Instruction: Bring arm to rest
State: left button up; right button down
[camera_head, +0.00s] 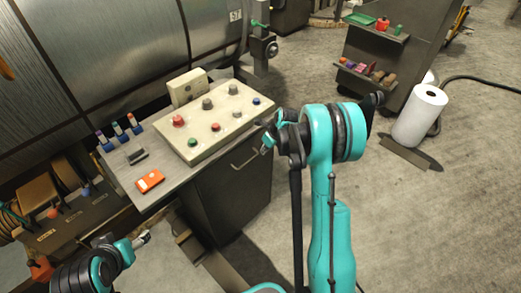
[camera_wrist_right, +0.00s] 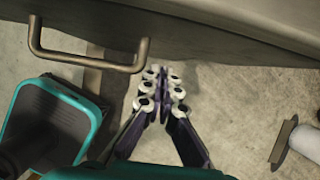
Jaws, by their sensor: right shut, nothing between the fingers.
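My right arm comes up from the bottom of the head view, teal and black. Its right gripper (camera_head: 267,141) is small there and partly hidden by its own links, beside the right edge of the cabinet. In the right wrist view the right gripper (camera_wrist_right: 161,88) has its white-jointed fingers together, with nothing held, over bare floor. It is apart from the cabinet's bar handle (camera_wrist_right: 88,62). My left gripper (camera_head: 142,239) is at the lower left, in front of the cabinet; its fingers are too small to read.
The cabinet (camera_head: 232,190) bears a control panel (camera_head: 215,122) with knobs, an orange device (camera_head: 150,181) and several coloured-capped items. A white roll (camera_head: 420,115) stands at the right by a shelf unit (camera_head: 400,50). A cable lies behind it.

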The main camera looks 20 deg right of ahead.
pick_arm(q)
jog(key=r+p, duration=0.4)
jog(key=shift+s+a, duration=0.1)
jog(key=shift+s, duration=0.2)
pick_arm(e)
jog(key=s+v, duration=0.1)
jog(key=v, duration=0.9)
jog(key=shift+d, duration=0.15)
jog(key=s+a+r+n+t+h, duration=0.1)
jog(key=s+a+r+n, duration=1.05)
jog(key=n, duration=0.45)
jog(key=s+a+r+n+t, duration=0.1)
jog(key=s+a+n, duration=0.4)
jog(key=s+n, duration=0.6)
jog(key=shift+s+r+n+t+h, duration=0.3)
jog(key=shift+s+r+n+t, duration=0.15)
jog(key=shift+n, duration=1.95)
